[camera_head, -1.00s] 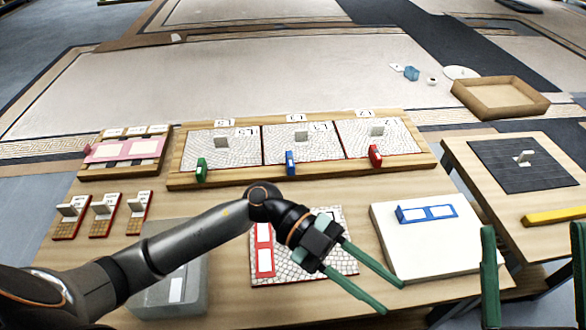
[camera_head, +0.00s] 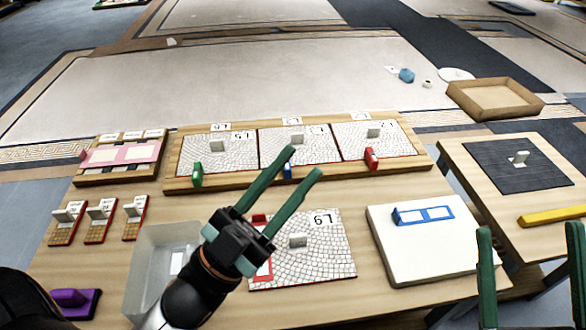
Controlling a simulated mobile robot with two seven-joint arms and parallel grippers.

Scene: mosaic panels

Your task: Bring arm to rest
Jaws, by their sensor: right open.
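My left gripper (camera_head: 279,182) is open and empty. Its green fingers point up and away over the table, with the tips in front of the middle panel of the rack. Its body covers part of the red frame (camera_head: 265,267) on the panel marked L9 (camera_head: 325,262), which lies flat on the table with a small upright grip on it. My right gripper (camera_head: 530,270) shows only as two green fingers at the lower right edge, apart and with nothing between them.
A wooden rack (camera_head: 300,178) holds several mosaic panels. A grey bin (camera_head: 145,270) and purple block (camera_head: 73,302) are at left. A white board (camera_head: 420,262) carries a blue frame (camera_head: 423,215). A side table at right holds a dark mat (camera_head: 490,172) and yellow bar (camera_head: 555,216).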

